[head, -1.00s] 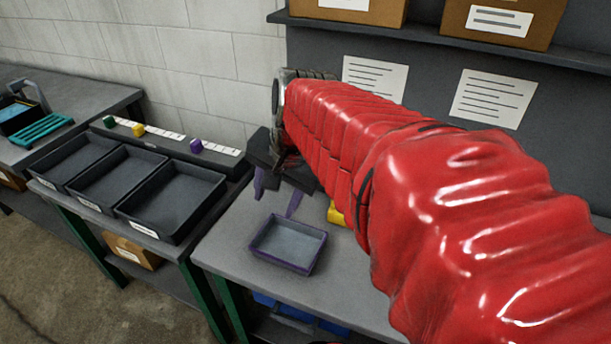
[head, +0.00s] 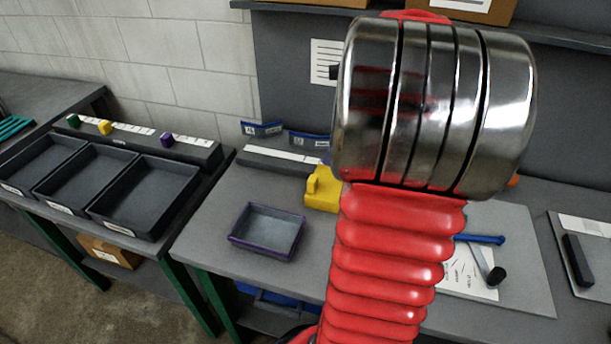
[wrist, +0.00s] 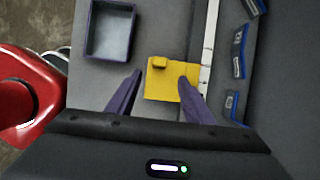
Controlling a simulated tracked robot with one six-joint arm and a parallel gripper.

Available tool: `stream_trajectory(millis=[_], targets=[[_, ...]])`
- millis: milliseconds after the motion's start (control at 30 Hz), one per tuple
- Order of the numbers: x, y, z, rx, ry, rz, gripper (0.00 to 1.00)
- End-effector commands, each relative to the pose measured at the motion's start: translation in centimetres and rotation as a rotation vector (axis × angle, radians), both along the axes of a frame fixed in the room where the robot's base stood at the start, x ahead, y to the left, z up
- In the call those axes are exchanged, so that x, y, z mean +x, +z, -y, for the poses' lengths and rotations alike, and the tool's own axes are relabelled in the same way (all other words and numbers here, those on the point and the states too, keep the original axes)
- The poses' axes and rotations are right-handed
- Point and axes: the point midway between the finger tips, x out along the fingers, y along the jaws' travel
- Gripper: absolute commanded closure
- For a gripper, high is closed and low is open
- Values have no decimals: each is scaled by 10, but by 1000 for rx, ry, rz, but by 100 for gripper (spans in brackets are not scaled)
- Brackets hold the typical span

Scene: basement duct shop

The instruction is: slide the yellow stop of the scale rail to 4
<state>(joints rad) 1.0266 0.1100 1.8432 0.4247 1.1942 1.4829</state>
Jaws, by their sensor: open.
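The yellow stop (head: 322,190) sits at the scale rail (head: 280,158) on the bench, partly hidden by my arm in the head view. In the wrist view the stop (wrist: 165,92) is a flat yellow block with a small raised knob, against the left side of the rail's white scale strip (wrist: 211,40). The scale figures are too small to read. My gripper (wrist: 160,77) is open, its two purple fingers spread over the bench. The right finger overlaps the stop in the picture; the left is beside it. I cannot tell whether they touch. The head view hides the gripper.
A purple-rimmed tray (head: 233,238) stands left of the stop. Blue label holders (head: 262,128) line the bench behind the rail. Black bins (head: 150,190) stand on the left bench. A board with paper and a blue-handled tool (head: 480,239) lies to the right.

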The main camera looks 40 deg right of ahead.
Motion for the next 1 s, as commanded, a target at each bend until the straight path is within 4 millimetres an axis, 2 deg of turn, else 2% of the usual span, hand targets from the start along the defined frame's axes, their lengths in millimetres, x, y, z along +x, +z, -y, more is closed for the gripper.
stream_trajectory(millis=[267,467,1000], targets=[[1,-1,-1,-2,5,0,53],[5,-13,-4,0,7,-1,53],[32,-87,-18,0,7,-2,53]])
